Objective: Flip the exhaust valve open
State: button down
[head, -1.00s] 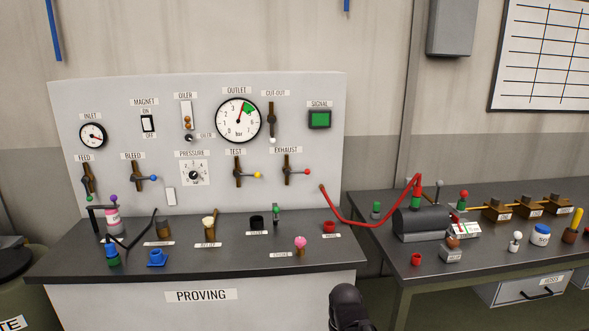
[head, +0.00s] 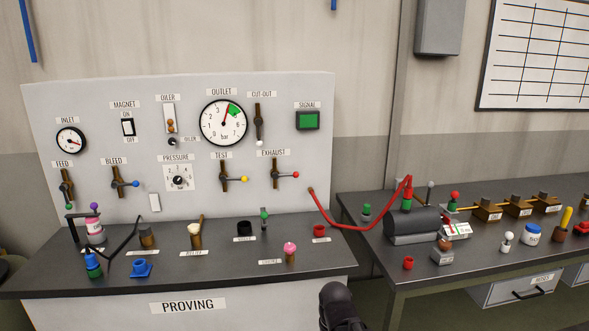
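The exhaust valve (head: 277,174) is on the right of the grey proving panel, under its EXHAUST label. It has a brown upright body and a lever with a red knob (head: 295,175) that points right, about level. The test valve (head: 226,177) beside it on the left has a yellow knob, also pointing right. A dark rounded part of my arm (head: 337,307) shows at the bottom edge, in front of the bench and well below the valve. My gripper's fingers cannot be made out.
The panel stands on the proving bench (head: 180,290), which holds small coloured fittings. The outlet gauge (head: 223,122) is above the valves. The panel face around the exhaust lever is clear.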

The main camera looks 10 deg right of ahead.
aim_at(275, 175)
jog(key=i, duration=0.85)
jog(key=u, duration=0.05)
